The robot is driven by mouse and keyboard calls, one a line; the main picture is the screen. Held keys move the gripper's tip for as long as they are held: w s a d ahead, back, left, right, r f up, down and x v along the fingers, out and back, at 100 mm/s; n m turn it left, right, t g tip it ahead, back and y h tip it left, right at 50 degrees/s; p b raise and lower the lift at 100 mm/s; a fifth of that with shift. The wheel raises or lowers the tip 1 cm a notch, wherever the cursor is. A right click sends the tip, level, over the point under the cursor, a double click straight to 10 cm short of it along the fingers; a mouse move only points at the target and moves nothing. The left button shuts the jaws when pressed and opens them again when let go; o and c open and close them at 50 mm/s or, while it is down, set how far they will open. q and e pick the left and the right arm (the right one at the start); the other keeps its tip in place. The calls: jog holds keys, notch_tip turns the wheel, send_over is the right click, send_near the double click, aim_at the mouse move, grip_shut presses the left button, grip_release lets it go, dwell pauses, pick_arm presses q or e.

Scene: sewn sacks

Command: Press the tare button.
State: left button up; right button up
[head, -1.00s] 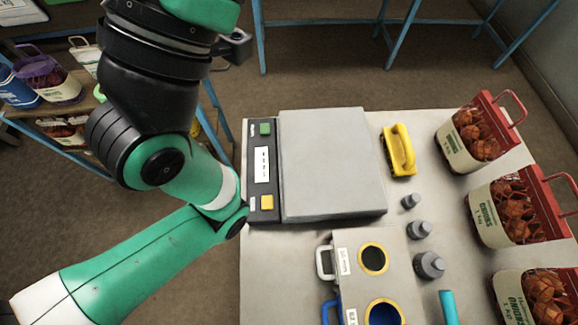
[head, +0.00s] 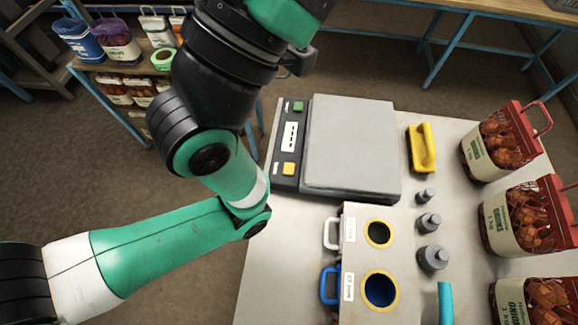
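A scale with a grey square plate (head: 352,145) stands on the table. Its dark control panel (head: 285,183) runs along the plate's left side. The panel has a green button (head: 298,107) at its far end, a white display strip (head: 289,137) in the middle and a yellow button (head: 288,169) at its near end. The small labels by the buttons are too small to read, so I cannot tell which is tare. My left arm reaches in from the left and bends up past the panel's left side. Neither gripper's fingers show.
A yellow-handled tool (head: 422,148) and several grey weights (head: 433,258) lie right of the scale. Red-handled onion sacks (head: 525,215) line the table's right side. A grey holder with two ringed holes (head: 352,222) stands in front. A shelf (head: 92,70) with bags is at the far left.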

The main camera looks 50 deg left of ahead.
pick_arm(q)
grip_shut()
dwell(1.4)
